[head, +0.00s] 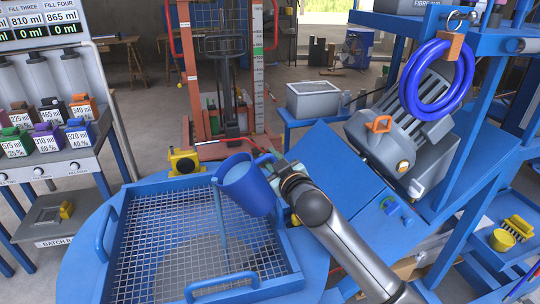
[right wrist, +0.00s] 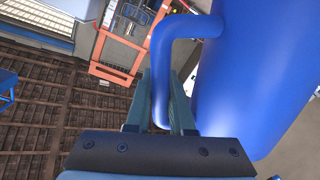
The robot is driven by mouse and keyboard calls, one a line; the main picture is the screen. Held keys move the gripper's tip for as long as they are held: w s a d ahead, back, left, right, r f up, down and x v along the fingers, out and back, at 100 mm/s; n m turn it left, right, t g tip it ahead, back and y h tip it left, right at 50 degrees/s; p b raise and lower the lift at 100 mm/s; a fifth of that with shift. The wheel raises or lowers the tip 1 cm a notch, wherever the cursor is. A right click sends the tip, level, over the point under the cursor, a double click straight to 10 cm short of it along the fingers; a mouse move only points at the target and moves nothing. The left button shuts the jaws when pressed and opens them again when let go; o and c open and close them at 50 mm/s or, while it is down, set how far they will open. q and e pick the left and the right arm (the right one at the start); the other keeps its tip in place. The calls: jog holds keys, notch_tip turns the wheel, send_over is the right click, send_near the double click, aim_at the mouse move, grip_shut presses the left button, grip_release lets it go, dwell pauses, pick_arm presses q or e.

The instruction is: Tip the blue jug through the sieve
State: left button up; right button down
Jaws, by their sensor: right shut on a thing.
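The blue jug (head: 248,188) is tilted to the left above the sieve (head: 160,245), a blue-framed wire mesh tray with blue handles. A thin pale bluish stream (head: 222,228) runs from the jug's lip down to the mesh. Some liquid shows inside the jug's mouth. My right gripper (head: 277,172) is at the jug's right side, shut on its handle. In the right wrist view the jug (right wrist: 245,85) fills the right side, and its handle (right wrist: 172,70) passes between the fingers (right wrist: 168,110). What lies under the mesh is hard to make out. My left gripper is not in view.
The sieve sits on a round blue table (head: 80,265). A yellow device (head: 184,161) stands behind the sieve. A grey motor unit (head: 385,150) and a coiled blue hose (head: 438,80) are at the right. A dispenser rack (head: 55,165) stands at the left.

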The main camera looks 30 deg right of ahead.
aim_at(235, 161)
jog(key=a+n+p, duration=0.1)
jog(key=n, duration=0.1)
jog(key=a+r+n+p, duration=0.1)
jog(key=n, duration=0.1)
jog(key=w+a+n+g+h+p, duration=0.1)
jog(key=n, duration=0.1)
jog(key=shift+r+p, duration=0.4)
jog(key=shift+w+a+f+n+g+h+p, duration=0.2)
jog(key=shift+a+f+n+p, duration=0.2)
jog(key=shift+a+n, duration=0.25)
jog(key=shift+w+a+f+n+g+h+p, duration=0.1)
jog(key=shift+a+f+n+h+p, duration=0.25)
jog(key=shift+a+n, duration=0.3)
jog(key=shift+w+a+f+n+g+h+p, duration=0.1)
jog(key=shift+a+f+n+p, duration=0.15)
jog(key=shift+a+f+n, duration=0.3)
jog(key=shift+w+a+n, duration=0.2)
jog(key=shift+a+n, duration=0.45)
jog(key=shift+a, duration=0.15)
jog(key=shift+r, duration=1.95)
